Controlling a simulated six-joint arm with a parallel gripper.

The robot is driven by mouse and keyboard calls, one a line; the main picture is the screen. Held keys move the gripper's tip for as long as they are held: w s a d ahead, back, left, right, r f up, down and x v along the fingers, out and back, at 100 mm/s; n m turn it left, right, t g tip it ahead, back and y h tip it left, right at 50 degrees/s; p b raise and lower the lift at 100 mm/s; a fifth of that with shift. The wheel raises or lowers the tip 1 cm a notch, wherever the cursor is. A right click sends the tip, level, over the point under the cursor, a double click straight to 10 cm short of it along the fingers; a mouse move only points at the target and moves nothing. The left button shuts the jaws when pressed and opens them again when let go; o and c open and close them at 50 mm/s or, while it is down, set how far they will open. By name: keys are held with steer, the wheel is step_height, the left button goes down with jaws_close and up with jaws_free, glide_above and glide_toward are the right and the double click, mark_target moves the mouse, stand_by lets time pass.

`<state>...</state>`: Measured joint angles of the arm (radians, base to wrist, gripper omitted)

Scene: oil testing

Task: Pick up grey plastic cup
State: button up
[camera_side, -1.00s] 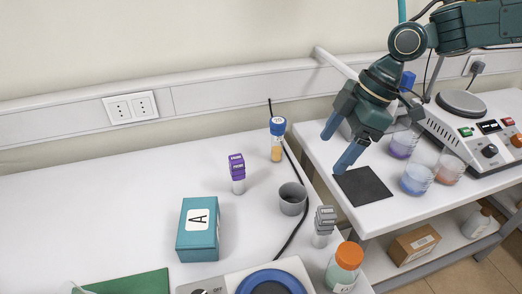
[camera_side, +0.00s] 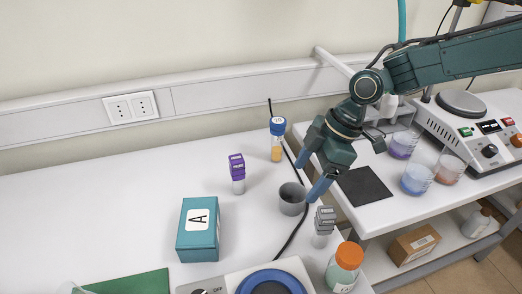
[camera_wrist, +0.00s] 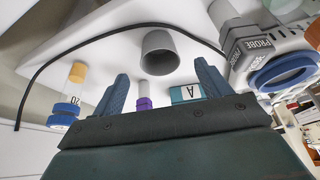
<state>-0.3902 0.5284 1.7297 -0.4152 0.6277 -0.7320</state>
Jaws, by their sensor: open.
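The grey plastic cup (camera_side: 292,200) stands upright on the white table, between a purple-capped tube and a grey-capped probe. In the wrist view the cup (camera_wrist: 160,54) appears beyond and between the two fingers, with no finger touching it. My gripper (camera_side: 309,174) is open and empty. In the side view its blue fingers are just above and to the right of the cup, one of them overlapping the cup's right edge in the picture. In the wrist view my gripper (camera_wrist: 161,82) has its fingers spread wide.
A blue-capped tube (camera_side: 277,140) stands behind the cup, and the purple-capped tube (camera_side: 238,174) stands left. The grey-capped probe (camera_side: 324,224) and orange-capped bottle (camera_side: 344,265) are close at front right. A black cable (camera_side: 297,236) runs beside the cup. A teal box (camera_side: 199,229) is farther left.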

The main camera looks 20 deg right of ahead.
mark_target(292, 196)
steer(key=shift+x, duration=1.1)
steer(key=shift+x, duration=2.5)
steer(key=shift+c, duration=0.3)
steer(key=c, duration=1)
